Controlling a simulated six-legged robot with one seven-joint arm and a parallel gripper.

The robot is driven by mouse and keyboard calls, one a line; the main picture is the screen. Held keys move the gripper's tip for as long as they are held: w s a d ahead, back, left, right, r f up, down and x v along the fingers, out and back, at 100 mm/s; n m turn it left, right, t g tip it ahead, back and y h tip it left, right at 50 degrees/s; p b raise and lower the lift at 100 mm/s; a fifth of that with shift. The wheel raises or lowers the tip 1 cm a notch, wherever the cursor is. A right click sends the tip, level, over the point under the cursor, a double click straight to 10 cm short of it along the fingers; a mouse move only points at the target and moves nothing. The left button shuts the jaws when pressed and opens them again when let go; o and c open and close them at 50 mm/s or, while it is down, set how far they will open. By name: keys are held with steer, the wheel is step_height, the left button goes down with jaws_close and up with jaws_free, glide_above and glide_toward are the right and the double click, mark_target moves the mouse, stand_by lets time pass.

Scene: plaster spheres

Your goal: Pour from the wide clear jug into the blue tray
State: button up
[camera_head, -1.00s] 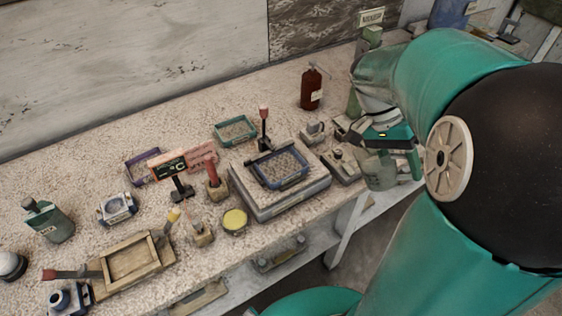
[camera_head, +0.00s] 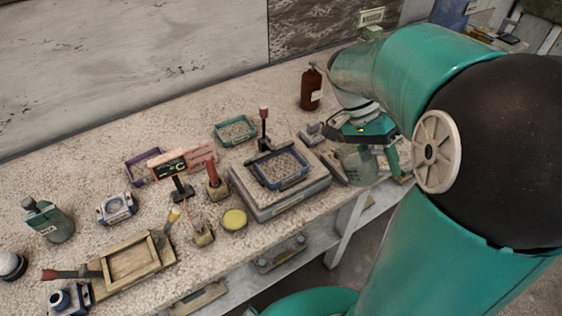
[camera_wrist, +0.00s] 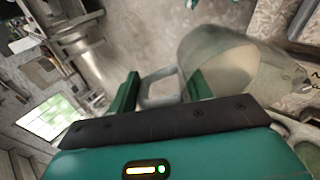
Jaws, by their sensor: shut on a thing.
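The wide clear jug (camera_head: 355,167) hangs in my gripper (camera_head: 382,152), to the right of the blue tray. In the wrist view the jug (camera_wrist: 228,62) shows pale content inside, and its handle (camera_wrist: 160,85) sits between the two green fingers of my gripper (camera_wrist: 163,92). The gripper is shut on that handle. The jug looks tilted in the wrist view; how far from upright I cannot tell. The blue tray (camera_head: 285,185) lies on a raised grey slab, with a speckled floor showing inside it. The jug is apart from the tray.
The grey slab (camera_head: 268,211) sits near the bench's front edge. A red-topped upright tool (camera_head: 264,125) stands behind the tray.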

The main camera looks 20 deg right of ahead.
steer(key=w+a, duration=0.6)
steer(key=a, duration=0.4)
steer(key=shift+w, duration=0.3)
stand_by(1.6)
steer(key=shift+a+r, duration=0.1)
steer(key=shift+r, duration=0.05)
stand_by(0.4)
steer(key=shift+w+r, duration=0.15)
steer(key=shift+r+g, duration=0.1)
steer(key=shift+g, duration=0.2)
stand_by(0.3)
steer(key=shift+w+r+h, duration=0.1)
steer(key=shift+h, duration=0.2)
steer(key=shift+w+r+g, duration=0.1)
steer(key=shift+r+g, duration=0.15)
steer(key=shift+g, duration=0.15)
stand_by(0.3)
stand_by(0.5)
steer(key=shift+w+a+r+h, duration=0.1)
steer(key=shift+r+h, duration=0.1)
steer(key=shift+h, duration=0.1)
